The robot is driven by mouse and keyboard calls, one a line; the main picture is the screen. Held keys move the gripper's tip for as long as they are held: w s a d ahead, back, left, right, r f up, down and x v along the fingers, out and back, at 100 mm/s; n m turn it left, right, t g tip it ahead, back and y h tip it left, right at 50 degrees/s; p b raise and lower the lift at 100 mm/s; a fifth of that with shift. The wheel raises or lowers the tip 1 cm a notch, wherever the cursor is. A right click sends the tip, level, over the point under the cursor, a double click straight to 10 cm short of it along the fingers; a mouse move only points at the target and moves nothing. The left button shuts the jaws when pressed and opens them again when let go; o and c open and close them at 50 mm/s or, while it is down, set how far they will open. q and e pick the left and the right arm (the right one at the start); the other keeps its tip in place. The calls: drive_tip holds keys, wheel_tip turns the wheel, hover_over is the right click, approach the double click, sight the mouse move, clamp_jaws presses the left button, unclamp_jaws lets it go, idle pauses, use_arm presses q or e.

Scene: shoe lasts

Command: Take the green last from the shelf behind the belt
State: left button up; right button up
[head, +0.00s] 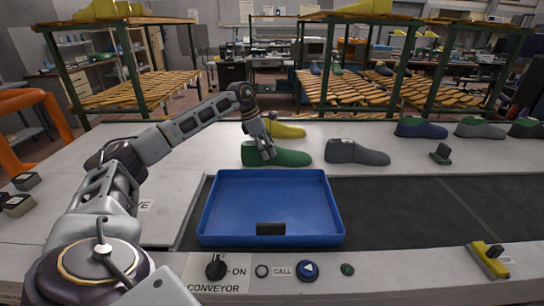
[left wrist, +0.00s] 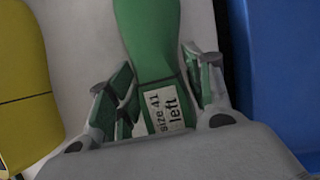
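The green last (head: 283,158) lies on the pale surface behind the blue tray, between the yellow last and a grey one. In the left wrist view the green last (left wrist: 150,40) carries a white label reading "size 41 left". My left gripper (head: 265,146) is at the left end of the green last, over its narrow labelled part. In the left wrist view its two fingers (left wrist: 160,92) stand on either side of that part, close to it. I cannot tell whether both fingers press on it. My right gripper is not in view.
A yellow last (head: 288,131) is just behind the green one, a grey last (head: 357,152) to its right. More lasts, including a blue one (head: 420,128), stand further right. The empty-looking blue tray (head: 331,205) is in front, on the dark belt (head: 420,205).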

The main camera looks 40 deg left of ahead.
use_arm(q)
drive_tip(key=c, duration=0.9)
drive_tip(key=shift+r, duration=0.1)
drive_tip(key=shift+c, duration=0.3)
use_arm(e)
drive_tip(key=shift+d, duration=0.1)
use_arm(q)
drive_tip(key=shift+w+r, duration=0.1)
drive_tip(key=shift+r, duration=0.45)
wheel_tip(320, 180, up, 7)
drive_tip(key=shift+r+p, duration=0.2)
drive_tip(key=shift+p, duration=0.55)
drive_tip(key=shift+r, duration=0.75)
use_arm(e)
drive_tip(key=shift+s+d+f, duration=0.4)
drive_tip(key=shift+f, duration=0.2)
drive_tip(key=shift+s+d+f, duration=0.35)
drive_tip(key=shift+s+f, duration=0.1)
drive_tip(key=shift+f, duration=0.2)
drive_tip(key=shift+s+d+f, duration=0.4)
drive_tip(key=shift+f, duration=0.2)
